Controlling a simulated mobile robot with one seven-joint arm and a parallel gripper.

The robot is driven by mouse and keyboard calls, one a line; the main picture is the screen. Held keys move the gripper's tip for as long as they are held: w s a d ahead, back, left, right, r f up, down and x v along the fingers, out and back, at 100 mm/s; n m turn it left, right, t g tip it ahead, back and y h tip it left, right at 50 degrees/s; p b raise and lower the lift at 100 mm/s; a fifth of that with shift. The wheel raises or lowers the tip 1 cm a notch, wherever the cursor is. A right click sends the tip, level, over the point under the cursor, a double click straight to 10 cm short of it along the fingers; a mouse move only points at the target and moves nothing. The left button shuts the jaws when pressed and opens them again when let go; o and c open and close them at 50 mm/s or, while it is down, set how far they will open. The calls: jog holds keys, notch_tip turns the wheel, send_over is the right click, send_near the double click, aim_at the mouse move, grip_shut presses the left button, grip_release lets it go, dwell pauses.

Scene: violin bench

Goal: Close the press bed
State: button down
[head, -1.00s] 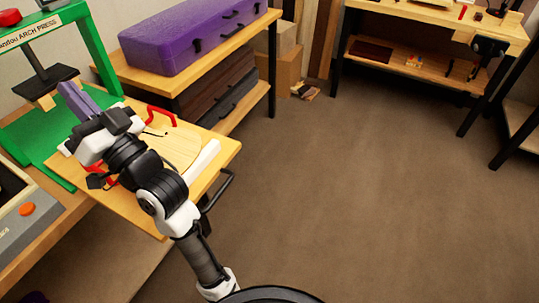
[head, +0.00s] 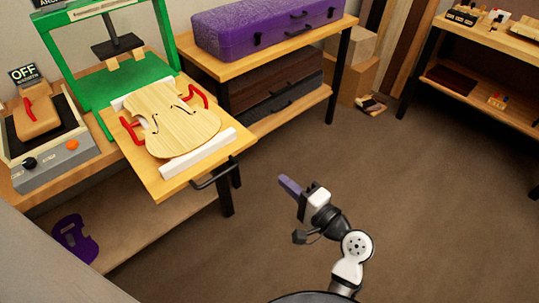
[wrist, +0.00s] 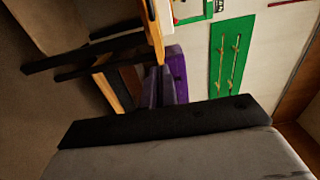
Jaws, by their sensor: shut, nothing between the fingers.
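The green arch press (head: 163,50) stands at the left in the head view, with a dark pressing head hanging in its frame. Its wooden press bed (head: 222,157) is slid out toward me, past the bench edge. A violin plate (head: 185,130) with f-holes lies on the bed between white strips and red clamps. A black handle (head: 215,177) is on the bed's front edge. My gripper (head: 284,182) is shut and empty, to the right of the handle and apart from it, over open floor. In the wrist view my gripper's fingers (wrist: 162,85) are together.
A purple case (head: 265,28) sits on a shelf table right of the press. A warming unit (head: 45,140) with an OFF sign stands at the left. A purple violin-shaped piece (head: 75,240) lies below the bench. The floor (head: 400,190) at the right is clear.

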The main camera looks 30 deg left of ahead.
jog(key=p, duration=0.4)
send_near(244, 146)
jog(key=x, duration=0.5)
jog(key=shift+a+r, duration=0.1)
jog(key=shift+a, duration=0.1)
jog(key=shift+x, duration=0.75)
